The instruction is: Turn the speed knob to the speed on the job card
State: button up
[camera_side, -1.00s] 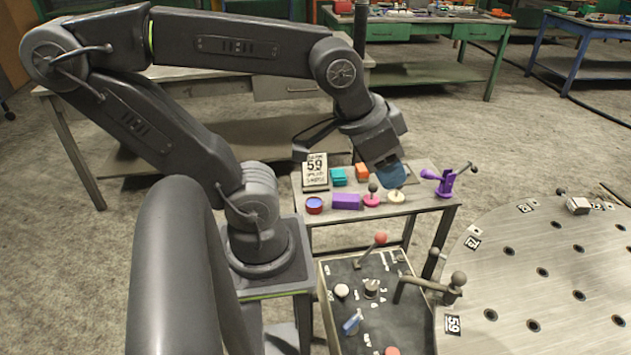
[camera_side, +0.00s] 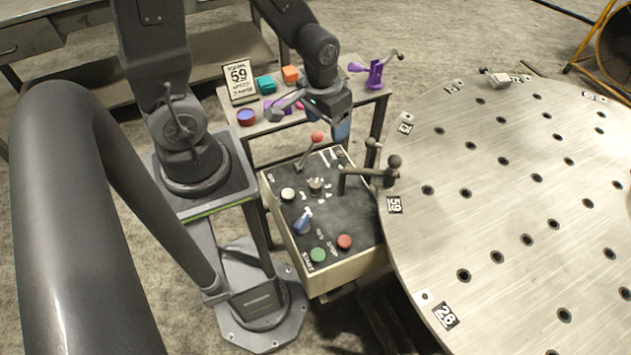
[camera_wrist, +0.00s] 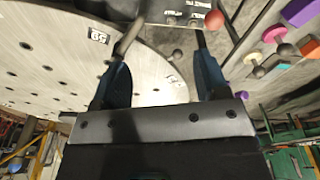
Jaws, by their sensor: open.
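The control panel (camera_side: 276,219) stands in front of the small table. A grey knob (camera_side: 315,184) with small white marks around it sits mid-panel and looks like the speed knob; its setting is too small to read. The job card (camera_side: 239,82) stands on the small table and shows a large 59; its smaller lines are blurred. My gripper (camera_side: 341,131) is above the panel's back edge, apart from the grey knob. In the wrist view my gripper (camera_wrist: 163,50) has its blue fingers wide apart with nothing held between them.
A red-ball lever (camera_side: 317,137), white knob (camera_side: 288,194), blue lever (camera_side: 303,222), green button (camera_side: 318,255) and red button (camera_side: 344,241) crowd the panel. A dark handle (camera_side: 372,172) juts beside the large round plate (camera_side: 500,215). Coloured parts lie on the small table (camera_side: 228,103).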

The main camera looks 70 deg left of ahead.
jog(key=n+g, duration=0.1)
jog(key=g, duration=0.1)
send_near(316, 183)
jog(key=f, duration=1)
jog(key=shift+s+a+f, duration=0.1)
jog(key=shift+s+f, duration=0.1)
jog(key=shift+s, duration=0.05)
jog(key=shift+c, duration=0.2)
jog(key=c, duration=0.9)
jog(key=m, duration=0.4)
jog(key=shift+m, duration=2.2)
